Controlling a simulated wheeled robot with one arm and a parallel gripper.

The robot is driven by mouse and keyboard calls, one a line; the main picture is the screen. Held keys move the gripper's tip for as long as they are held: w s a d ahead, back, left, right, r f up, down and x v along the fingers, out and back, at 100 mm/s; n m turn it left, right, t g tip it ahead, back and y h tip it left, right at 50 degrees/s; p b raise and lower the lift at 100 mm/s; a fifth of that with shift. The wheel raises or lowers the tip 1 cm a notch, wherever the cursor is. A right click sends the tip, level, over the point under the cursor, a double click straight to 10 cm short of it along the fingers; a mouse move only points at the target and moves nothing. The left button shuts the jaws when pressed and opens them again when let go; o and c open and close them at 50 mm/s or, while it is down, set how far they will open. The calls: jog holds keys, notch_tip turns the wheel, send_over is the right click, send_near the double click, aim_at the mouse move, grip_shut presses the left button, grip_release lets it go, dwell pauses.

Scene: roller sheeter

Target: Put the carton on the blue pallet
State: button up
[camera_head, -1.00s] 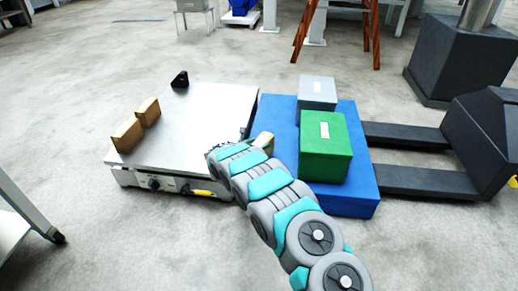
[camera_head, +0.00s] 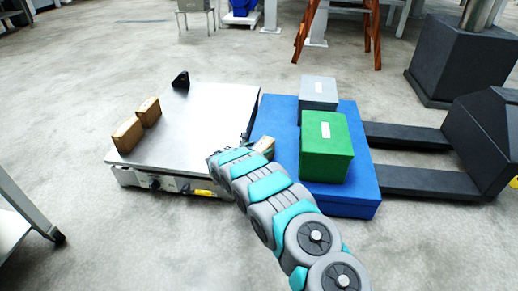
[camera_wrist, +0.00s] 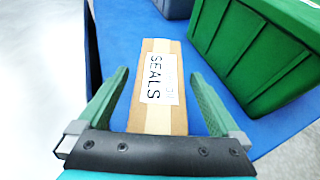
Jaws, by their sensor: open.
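A long tan carton (camera_wrist: 148,115) with a white label reading "SEALS" is on the blue pallet (camera_wrist: 122,30) in the wrist view. My gripper (camera_wrist: 159,75) is open, with one green finger on each side of the carton. Gaps show between the fingers and the carton, and its near end is hidden by the gripper body. In the head view a small part of the carton (camera_head: 264,144) shows at the left side of the pallet (camera_head: 352,207), beyond the end of my arm. My arm hides the gripper fingers there.
A green crate (camera_head: 325,158) and a grey box (camera_head: 318,89) stand on the pallet, right of the carton. Two tan blocks (camera_head: 127,135) (camera_head: 149,111) and a black bracket (camera_head: 181,80) are on the steel-topped machine (camera_head: 190,120) at left. Dark forks (camera_head: 420,180) extend rightwards from the pallet.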

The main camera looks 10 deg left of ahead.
jog(key=shift+s+a+r, duration=0.15)
jog(key=shift+s+r, duration=0.05)
jog(key=shift+r, duration=0.1)
jog(key=p+v, duration=0.1)
jog(key=v, duration=1)
jog(key=shift+s, duration=0.3)
jog(key=shift+a, duration=0.1)
